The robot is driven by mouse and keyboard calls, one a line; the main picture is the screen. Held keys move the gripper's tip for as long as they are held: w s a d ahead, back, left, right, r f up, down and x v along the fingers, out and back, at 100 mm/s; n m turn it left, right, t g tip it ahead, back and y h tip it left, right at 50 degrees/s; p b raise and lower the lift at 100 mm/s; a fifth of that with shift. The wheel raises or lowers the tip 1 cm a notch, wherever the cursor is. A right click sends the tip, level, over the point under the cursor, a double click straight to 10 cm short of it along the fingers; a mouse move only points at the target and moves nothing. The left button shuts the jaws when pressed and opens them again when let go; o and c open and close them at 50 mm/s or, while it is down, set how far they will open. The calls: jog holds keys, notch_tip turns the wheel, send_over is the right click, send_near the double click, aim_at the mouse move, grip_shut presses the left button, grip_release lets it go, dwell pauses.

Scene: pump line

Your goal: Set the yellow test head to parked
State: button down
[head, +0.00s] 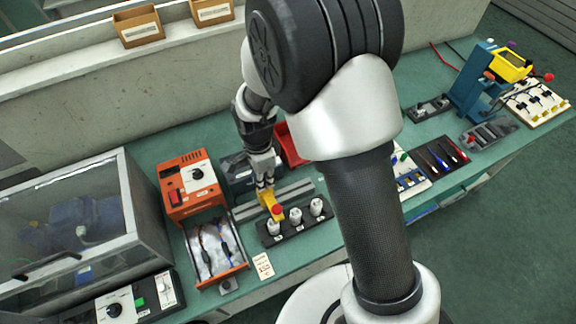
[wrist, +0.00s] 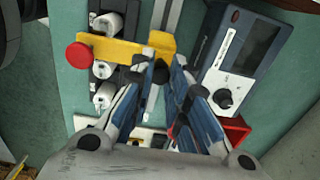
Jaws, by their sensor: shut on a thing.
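The yellow test head (head: 267,200) is a flat yellow bar with a round red knob at one end. It lies across a dark rack (head: 269,239) with several white cylindrical parts. In the wrist view the yellow bar (wrist: 125,50) reaches over the rack (wrist: 127,76), with the red knob at the left and a yellow block at the right end. My gripper (head: 265,183) points down at the bar's block end. In the wrist view my gripper (wrist: 169,72) has its fingertips close together there, shut on the test head. The exact contact is partly hidden by the fingers.
An orange device (head: 183,187) and an open orange tray (head: 218,272) stand left of the rack. A dark instrument with a dial (wrist: 237,60) and a red bin (head: 290,146) are close to my gripper. A blue press (head: 470,88) stands far right. My arm hides the middle bench.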

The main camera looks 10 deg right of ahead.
jog(key=s+a, duration=0.2)
jog(key=a, duration=0.6)
jog(key=shift+s+a, duration=0.15)
jog(key=shift+s, duration=0.2)
jog(key=c, duration=1.6)
grip_release()
jog(key=shift+s+a, duration=0.1)
jog(key=shift+a, duration=0.1)
jog(key=shift+o, duration=0.6)
jog(key=shift+d, duration=0.15)
jog(key=shift+r, duration=0.15)
notch_tip(320, 180, up, 12)
